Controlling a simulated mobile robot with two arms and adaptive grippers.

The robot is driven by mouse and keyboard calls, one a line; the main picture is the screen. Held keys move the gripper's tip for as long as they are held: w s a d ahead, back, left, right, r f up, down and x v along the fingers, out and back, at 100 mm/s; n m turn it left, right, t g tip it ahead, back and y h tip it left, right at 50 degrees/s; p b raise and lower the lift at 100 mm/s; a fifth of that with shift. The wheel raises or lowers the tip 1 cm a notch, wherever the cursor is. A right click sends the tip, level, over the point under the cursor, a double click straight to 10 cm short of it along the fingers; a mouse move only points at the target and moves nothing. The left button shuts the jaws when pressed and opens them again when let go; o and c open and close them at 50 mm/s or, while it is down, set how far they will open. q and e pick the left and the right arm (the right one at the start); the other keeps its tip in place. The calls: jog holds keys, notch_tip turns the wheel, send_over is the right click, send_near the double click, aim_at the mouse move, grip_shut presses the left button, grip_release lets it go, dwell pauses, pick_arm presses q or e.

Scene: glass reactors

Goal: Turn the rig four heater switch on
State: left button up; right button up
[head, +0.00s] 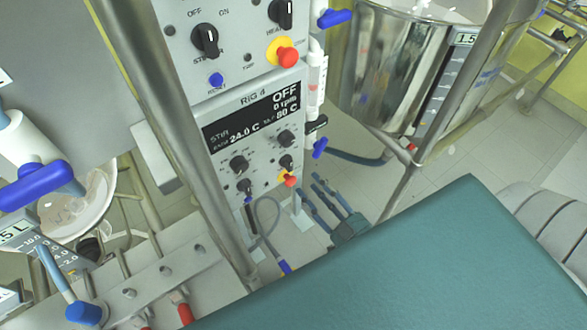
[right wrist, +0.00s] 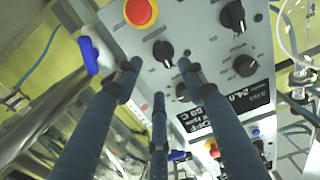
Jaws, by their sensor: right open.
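The rig four control box (head: 222,179) hangs below another similar box. Its display (head: 254,114) reads OFF, 0 rpm, 24.0 C and 80 C. The heater switch (head: 286,162) is the small black knob at lower right, just above a red button on yellow; its pointer is too small to read. In the right wrist view the panel appears upside down, with the heater switch (right wrist: 163,52) between my fingertips. My right gripper (head: 314,190) is open, its dark fingers in front of the panel; it also shows in the wrist view (right wrist: 159,72). Contact cannot be told. My left gripper is out of view.
The red button (right wrist: 140,12) sits close to the fingers. Other black knobs (right wrist: 233,15) are nearby. A metal post (head: 180,110) runs along the box's left side, and a steel vessel (head: 400,70) stands to the right. Blue-handled valves (head: 319,148) stick out beside the box.

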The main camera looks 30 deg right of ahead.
aim_at(288, 163)
jog(key=w+a, duration=0.1)
jog(key=w, duration=0.7)
jog(key=shift+p, duration=0.3)
jog(key=shift+a, duration=0.1)
jog(key=shift+c, duration=0.2)
jog(key=c, duration=0.9)
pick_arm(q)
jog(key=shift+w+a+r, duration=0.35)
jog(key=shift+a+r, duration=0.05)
pick_arm(e)
grip_shut()
